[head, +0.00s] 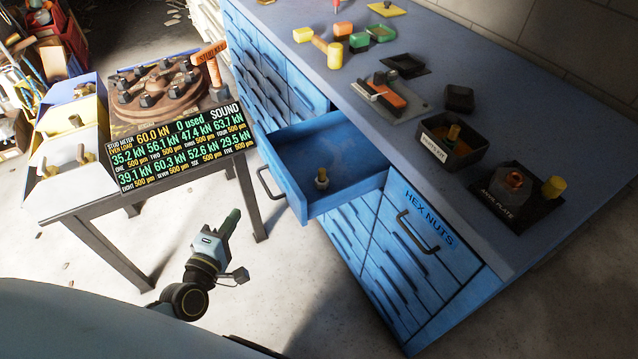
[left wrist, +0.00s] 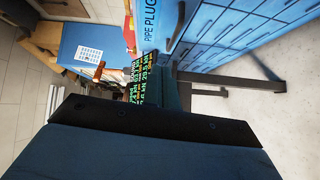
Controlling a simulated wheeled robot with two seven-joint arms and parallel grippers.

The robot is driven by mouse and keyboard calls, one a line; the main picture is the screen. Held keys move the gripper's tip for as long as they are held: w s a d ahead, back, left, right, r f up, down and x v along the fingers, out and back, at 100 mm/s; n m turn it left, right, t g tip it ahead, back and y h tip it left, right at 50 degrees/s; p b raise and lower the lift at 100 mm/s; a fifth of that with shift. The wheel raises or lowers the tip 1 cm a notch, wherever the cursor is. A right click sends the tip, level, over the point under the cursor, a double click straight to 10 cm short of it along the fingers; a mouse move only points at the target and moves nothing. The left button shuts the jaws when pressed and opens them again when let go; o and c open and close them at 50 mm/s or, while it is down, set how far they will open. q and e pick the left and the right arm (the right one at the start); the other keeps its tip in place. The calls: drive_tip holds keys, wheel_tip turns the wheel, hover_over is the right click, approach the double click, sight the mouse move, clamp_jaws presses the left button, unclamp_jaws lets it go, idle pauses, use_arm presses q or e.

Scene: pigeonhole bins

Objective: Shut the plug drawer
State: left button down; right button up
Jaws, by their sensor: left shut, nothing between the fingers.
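The plug drawer (head: 350,182) is blue and stands pulled out of the blue cabinet, with a single brass-coloured fitting (head: 321,180) upright inside. Its dark bar handle (head: 268,183) is on the front, facing left. In the left wrist view a blue front with the lettering "PIPE PLUG" (left wrist: 238,30) shows at the top. My left gripper (head: 231,217) is shut and empty, in front of the drawer and to the lower left of its handle, apart from it. My right gripper is not in view.
A table (head: 90,205) with a stud meter display (head: 180,150) and open bins stands left of the drawer. A closed hex nuts drawer (head: 425,255) is to the right. Floor below the open drawer is clear.

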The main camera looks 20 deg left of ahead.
use_arm(q)
drive_tip(key=r, duration=0.1)
drive_tip(key=n+b, duration=0.1)
drive_tip(key=b, duration=0.1)
approach(272, 163)
drive_tip(key=w+a, duration=0.2)
drive_tip(key=a, duration=0.1)
drive_tip(key=w+d, duration=0.2)
drive_tip(key=w, duration=0.1)
drive_tip(key=shift+d+t, duration=0.15)
drive_tip(key=shift+t, duration=0.15)
drive_tip(key=shift+w+d, duration=0.25)
drive_tip(key=shift+w, duration=0.05)
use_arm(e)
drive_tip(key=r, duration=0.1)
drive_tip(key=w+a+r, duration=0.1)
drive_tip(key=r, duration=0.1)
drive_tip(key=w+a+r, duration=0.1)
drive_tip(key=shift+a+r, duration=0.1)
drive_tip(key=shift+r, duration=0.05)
